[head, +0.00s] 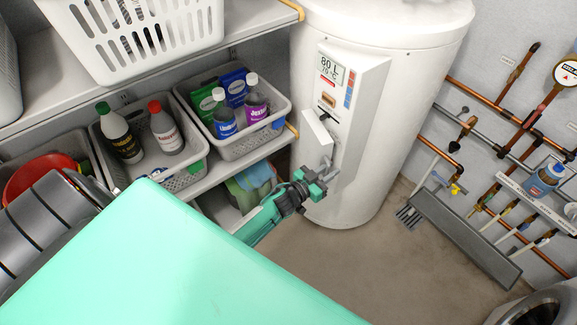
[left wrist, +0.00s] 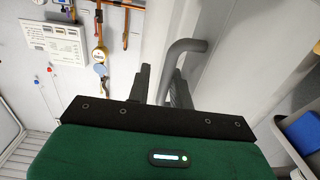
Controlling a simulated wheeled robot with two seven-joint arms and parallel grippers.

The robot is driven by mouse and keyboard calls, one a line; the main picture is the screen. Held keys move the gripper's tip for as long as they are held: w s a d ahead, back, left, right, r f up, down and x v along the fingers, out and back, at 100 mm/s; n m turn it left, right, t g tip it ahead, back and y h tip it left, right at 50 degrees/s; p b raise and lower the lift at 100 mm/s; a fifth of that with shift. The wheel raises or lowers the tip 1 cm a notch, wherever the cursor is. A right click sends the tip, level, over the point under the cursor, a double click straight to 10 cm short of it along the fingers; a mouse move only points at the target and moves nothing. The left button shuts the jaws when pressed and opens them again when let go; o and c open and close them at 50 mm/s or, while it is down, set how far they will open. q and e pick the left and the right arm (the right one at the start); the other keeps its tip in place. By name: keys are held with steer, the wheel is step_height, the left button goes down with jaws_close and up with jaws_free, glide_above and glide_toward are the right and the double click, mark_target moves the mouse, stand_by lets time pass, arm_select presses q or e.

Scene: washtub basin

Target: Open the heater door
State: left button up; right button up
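The white water heater (head: 405,90) stands at the back of the head view. Its small white door (head: 319,129) on the front panel looks slightly raised from the panel; how far it stands open is hard to tell. A grey bent handle (left wrist: 187,46) shows in the left wrist view. My left gripper (head: 325,172) is at the handle, below the door. In the left wrist view its two dark fingers (left wrist: 162,88) stand apart, with the handle's lower end between them. Firm contact on both sides is not visible. My right gripper is in neither view.
Shelves on the left hold baskets (head: 245,140) of bottles and a white laundry basket (head: 140,35). Copper pipes (head: 500,100) and a gauge (head: 566,73) are on the right wall. The floor (head: 330,265) before the heater is clear.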

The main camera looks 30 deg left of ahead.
arm_select(q)
steer(key=s+n+y+b, duration=0.2)
steer(key=s+y+b, duration=0.1)
steer(key=s, duration=0.8)
steer(key=s+f+g, duration=0.3)
steer(key=s+f, duration=0.2)
steer(key=f, duration=0.7)
steer(key=s+f+g+y+p, duration=0.1)
steer(key=s+f+g, duration=0.2)
steer(key=f, duration=1)
steer(key=s, duration=0.3)
steer(key=shift+f+y, duration=0.25)
steer(key=shift+y, duration=0.05)
steer(key=shift+s, duration=0.1)
